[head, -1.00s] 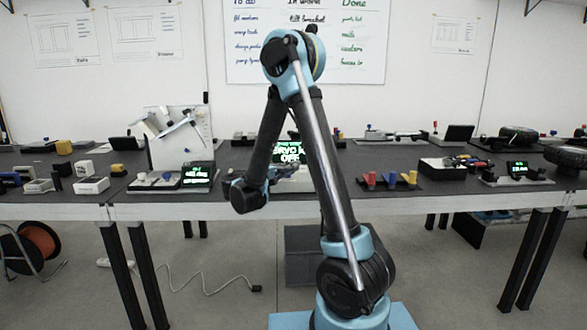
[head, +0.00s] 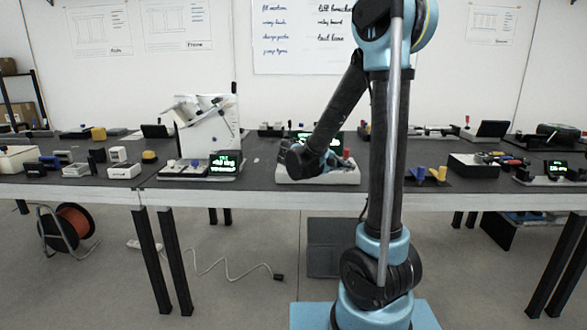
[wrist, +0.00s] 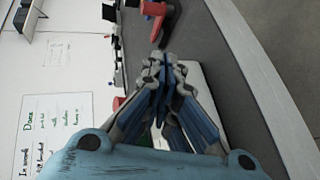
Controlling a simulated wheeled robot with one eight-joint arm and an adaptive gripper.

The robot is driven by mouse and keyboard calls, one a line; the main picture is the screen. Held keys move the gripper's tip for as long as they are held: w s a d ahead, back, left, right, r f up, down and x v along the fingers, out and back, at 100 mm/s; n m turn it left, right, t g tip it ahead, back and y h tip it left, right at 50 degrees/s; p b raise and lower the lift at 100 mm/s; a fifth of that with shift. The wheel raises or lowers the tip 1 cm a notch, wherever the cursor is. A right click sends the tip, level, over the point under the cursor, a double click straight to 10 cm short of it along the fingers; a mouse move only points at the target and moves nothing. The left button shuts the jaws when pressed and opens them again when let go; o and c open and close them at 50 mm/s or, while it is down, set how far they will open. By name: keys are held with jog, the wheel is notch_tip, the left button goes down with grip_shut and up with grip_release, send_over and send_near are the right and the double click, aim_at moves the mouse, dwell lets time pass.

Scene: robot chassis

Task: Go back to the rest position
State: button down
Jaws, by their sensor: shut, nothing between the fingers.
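My gripper (wrist: 162,72) shows in the wrist view with its blue-padded fingers together and nothing between them. In the head view my arm's wrist end is at mid-picture, in front of a white device (head: 335,177) with a lit screen.
A white device with a green-lit screen (head: 223,163) stands left of my wrist. Blue and yellow pieces (head: 428,174) and a black box (head: 472,166) stand to the right. A red part (wrist: 155,10) is ahead of the fingertips. A cable (head: 235,272) lies on the floor.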

jog(key=s+d+f+m+g+y, duration=0.1)
jog(key=s+d+f+g+y, duration=0.15)
jog(key=s, duration=0.55)
jog(key=s+d+f+m+g+y, duration=0.1)
jog(key=s+d+f+y, duration=0.25)
jog(key=s, duration=0.35)
jog(key=s+a+f+m+y, duration=0.1)
jog(key=s+a+f+y, duration=0.2)
jog(key=s, duration=0.4)
jog(key=s+a+f+m+y, duration=0.1)
jog(key=s+a+f+y, duration=0.2)
jog(key=s, duration=0.4)
jog(key=shift+s+a+g+y, duration=0.15)
jog(key=shift+a+g+y, duration=0.15)
jog(key=shift+g, duration=0.05)
jog(key=shift+w+f, duration=0.25)
jog(key=shift+w, duration=0.2)
